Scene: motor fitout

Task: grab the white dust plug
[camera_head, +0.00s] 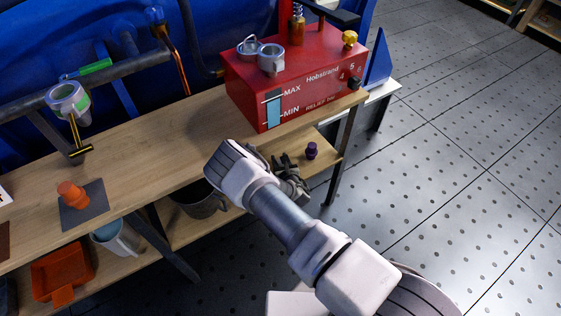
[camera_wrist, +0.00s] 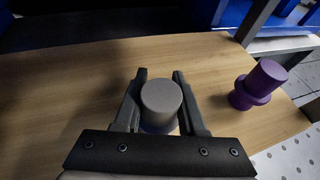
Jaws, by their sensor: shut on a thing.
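The white dust plug (camera_wrist: 161,97), a pale grey-white round cap in this light, is upright in the wrist view. My gripper (camera_wrist: 160,76) has one dark finger on each side of it and is shut on it. Whether its foot touches the wooden lower shelf (camera_wrist: 70,85) or is just clear of it, I cannot tell. In the head view my gripper (camera_head: 287,179) is low over the lower shelf, under the bench top; the plug is not visible there.
A purple plug (camera_wrist: 258,84) stands to the right on the shelf, apart from my gripper; it also shows in the head view (camera_head: 311,150). A dark pot (camera_head: 198,199) is to the left. The bench top (camera_head: 150,150), with a red box (camera_head: 300,85), is overhead.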

